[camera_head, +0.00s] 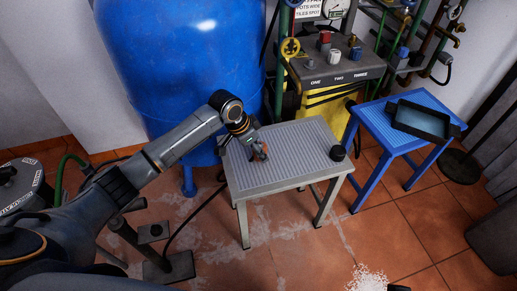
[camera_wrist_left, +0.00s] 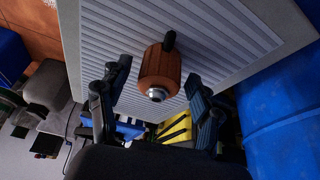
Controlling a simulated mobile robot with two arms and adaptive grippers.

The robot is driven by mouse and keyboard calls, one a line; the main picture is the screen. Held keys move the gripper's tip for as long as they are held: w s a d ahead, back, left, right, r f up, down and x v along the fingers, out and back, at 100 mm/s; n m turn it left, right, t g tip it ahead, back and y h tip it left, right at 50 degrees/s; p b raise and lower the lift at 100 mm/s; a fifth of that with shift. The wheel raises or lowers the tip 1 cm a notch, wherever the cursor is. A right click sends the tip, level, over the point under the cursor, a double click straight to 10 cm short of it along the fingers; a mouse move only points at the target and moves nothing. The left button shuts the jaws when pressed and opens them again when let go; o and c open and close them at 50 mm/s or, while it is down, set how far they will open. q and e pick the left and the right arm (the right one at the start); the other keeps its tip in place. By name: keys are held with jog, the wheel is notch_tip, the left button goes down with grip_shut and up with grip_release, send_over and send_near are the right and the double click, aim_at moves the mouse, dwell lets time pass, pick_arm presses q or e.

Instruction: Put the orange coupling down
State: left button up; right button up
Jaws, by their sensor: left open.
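The orange coupling (camera_wrist_left: 158,68) is a short orange cylinder with a silver end, and it rests on the grey ribbed table (camera_head: 285,143). A small black piece shows behind it in the left wrist view; I cannot tell whether it belongs to the coupling. In the head view the coupling (camera_head: 262,153) is small and partly hidden by my gripper. My left gripper (camera_head: 257,149) is open above the left part of the tabletop. In the left wrist view its two fingers (camera_wrist_left: 157,76) stand apart on either side of the coupling, with gaps visible. My right gripper is not in view.
A blue table (camera_head: 375,118) with a dark tray (camera_head: 421,121) is to the right. A large blue tank (camera_head: 180,60) and a valve panel (camera_head: 335,70) stand behind. The table's front middle is clear.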

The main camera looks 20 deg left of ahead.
pick_arm(q)
jog(key=p+v, duration=0.1)
jog(key=v, duration=0.3)
jog(key=shift+r, duration=0.25)
jog(key=p+v, duration=0.1)
jog(key=v, duration=0.5)
jog(key=shift+p, duration=0.35)
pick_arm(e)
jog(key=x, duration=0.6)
